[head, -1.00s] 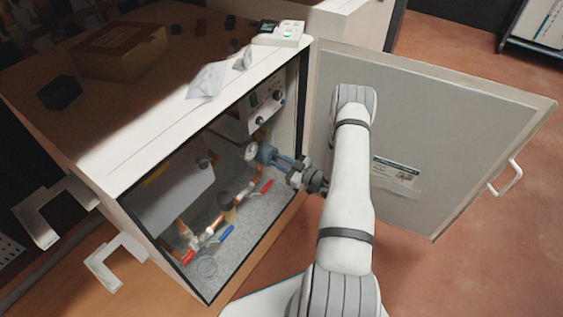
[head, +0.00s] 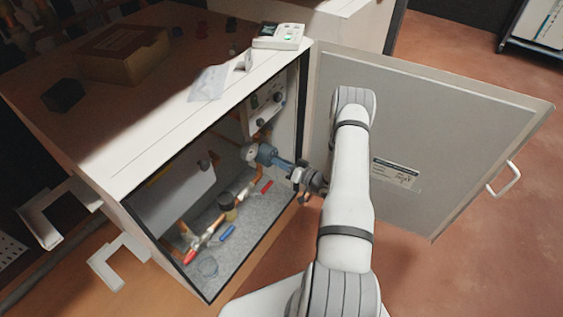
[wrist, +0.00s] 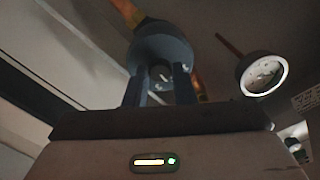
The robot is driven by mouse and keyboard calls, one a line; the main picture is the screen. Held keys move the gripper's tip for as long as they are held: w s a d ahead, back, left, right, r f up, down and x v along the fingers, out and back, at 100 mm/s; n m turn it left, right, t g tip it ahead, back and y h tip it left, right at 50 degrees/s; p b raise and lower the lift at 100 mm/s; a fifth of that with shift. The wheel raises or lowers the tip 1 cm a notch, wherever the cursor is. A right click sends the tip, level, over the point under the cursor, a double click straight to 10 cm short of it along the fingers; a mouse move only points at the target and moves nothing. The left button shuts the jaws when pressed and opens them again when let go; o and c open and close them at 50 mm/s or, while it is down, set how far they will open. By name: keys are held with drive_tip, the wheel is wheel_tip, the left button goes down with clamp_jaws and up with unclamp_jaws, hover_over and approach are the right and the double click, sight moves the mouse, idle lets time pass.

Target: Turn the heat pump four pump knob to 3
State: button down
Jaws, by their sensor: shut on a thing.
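The heat pump is an open white cabinet (head: 122,178) in the head view. Inside it, the blue-grey round pump (head: 266,152) sits beside a white-faced gauge. My gripper (head: 276,158) reaches in from the right and is shut on the pump knob. In the wrist view the pump (wrist: 160,46) is straight ahead, and the fingertips of my gripper (wrist: 158,84) stand on either side of the small knob (wrist: 160,72) at its front. The gauge (wrist: 264,73) is to the right. The fingers hide much of the knob, and its setting cannot be read.
The cabinet door (head: 440,130) stands open on the right, close to my arm. A control panel with dark knobs (head: 265,108) is above the pump. Red and blue valve handles (head: 228,233) lie low inside. A small box (head: 125,52) rests on top.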

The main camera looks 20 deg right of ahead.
drive_tip(key=shift+m+p, duration=0.5)
drive_tip(key=shift+m, duration=3.7)
drive_tip(key=c, duration=1.2)
unclamp_jaws()
drive_tip(key=p+v, duration=0.2)
drive_tip(key=v, duration=0.6)
